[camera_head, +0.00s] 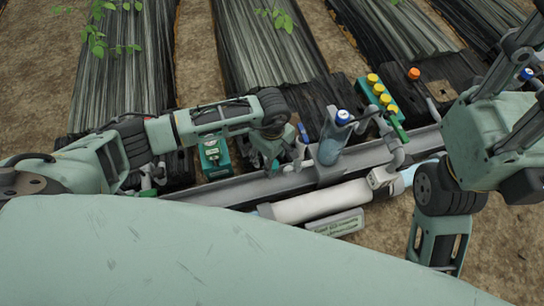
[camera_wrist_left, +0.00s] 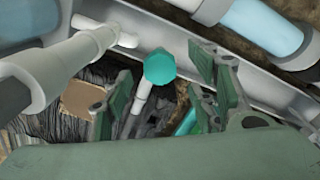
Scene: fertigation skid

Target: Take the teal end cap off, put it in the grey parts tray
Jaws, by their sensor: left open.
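The teal end cap (camera_wrist_left: 160,67) shows in the left wrist view as a bright faceted disc on the end of a thin pale pipe (camera_wrist_left: 141,97). My left gripper (camera_wrist_left: 160,86) is open, with one green finger on each side of the cap's line. The cap appears between and a little beyond the fingertips; I see no contact. In the head view my left gripper (camera_head: 271,155) hangs over the skid's rail and hides the cap. I cannot make out the grey parts tray.
A grey rail (camera_head: 240,189) runs across the skid. A clear blue-capped filter (camera_head: 332,140) stands right of my left gripper. A white cylinder (camera_head: 320,202) lies in front. A green block with yellow knobs (camera_head: 378,96) is behind. A thick white pipe (camera_wrist_left: 70,62) passes left of the cap.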

